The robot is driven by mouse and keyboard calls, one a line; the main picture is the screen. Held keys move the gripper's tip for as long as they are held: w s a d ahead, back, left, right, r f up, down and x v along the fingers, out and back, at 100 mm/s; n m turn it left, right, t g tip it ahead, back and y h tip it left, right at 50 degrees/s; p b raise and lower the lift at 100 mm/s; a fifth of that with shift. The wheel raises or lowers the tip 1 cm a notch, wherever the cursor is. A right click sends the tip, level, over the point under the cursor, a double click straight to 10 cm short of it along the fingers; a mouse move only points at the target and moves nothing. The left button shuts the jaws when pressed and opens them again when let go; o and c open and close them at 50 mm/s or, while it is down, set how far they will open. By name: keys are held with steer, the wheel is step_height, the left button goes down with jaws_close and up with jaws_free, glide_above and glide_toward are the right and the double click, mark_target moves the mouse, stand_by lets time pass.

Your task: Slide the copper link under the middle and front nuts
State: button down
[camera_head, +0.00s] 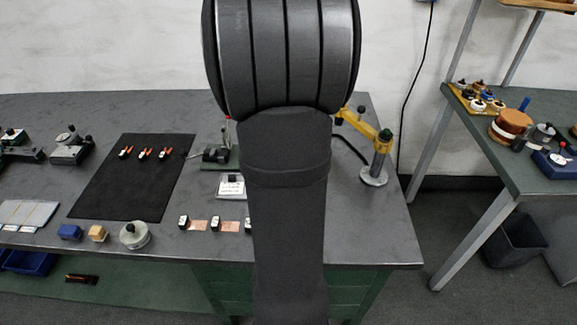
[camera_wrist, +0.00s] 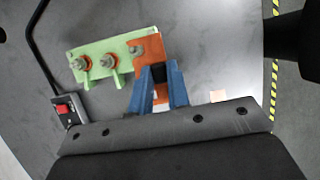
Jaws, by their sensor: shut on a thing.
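In the wrist view, my gripper (camera_wrist: 161,70) has its two blue fingers closed on the dark grip of the copper link (camera_wrist: 149,48). The link's orange-brown plate lies at the right end of a pale green block (camera_wrist: 92,51). The block carries a left nut (camera_wrist: 78,64), a middle nut (camera_wrist: 106,62) and a right nut (camera_wrist: 136,50). The link's edge is at the right nut; whether it is under it I cannot tell. The left and middle nuts have orange pieces around them. In the head view my arm hides the gripper and block.
In the head view, copper pieces with dark grips (camera_head: 197,225) lie on the grey bench (camera_head: 330,235). A yellow jointed stand (camera_head: 382,150) is at right and a black mat (camera_head: 125,185) at left. A box with a red button (camera_wrist: 64,109) is left in the wrist view.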

steer(key=shift+d+r, duration=0.15)
steer(key=shift+d, duration=0.1)
steer(key=shift+w+m+g, duration=0.3)
steer(key=shift+m+g, duration=0.1)
steer(key=shift+m, duration=0.3)
steer(key=w+a+m+g+y, duration=0.1)
steer(key=w+m+g+y, duration=0.45)
steer(key=m, duration=0.95)
steer(key=shift+t+h, duration=0.85)
steer(key=shift+w+a+f, duration=0.1)
steer(key=shift+w+f, duration=0.1)
steer(key=shift+f, duration=0.9)
steer(key=shift+w+a+f, duration=0.1)
steer(key=shift+w+f, duration=0.15)
steer(key=shift+f, duration=0.85)
steer(key=shift+w+f, duration=0.2)
steer(key=shift+f, duration=0.9)
steer(key=shift+f, duration=0.6)
steer(key=shift+w+d, duration=0.2)
steer(key=shift+d, duration=1.05)
steer(key=shift+f, duration=0.15)
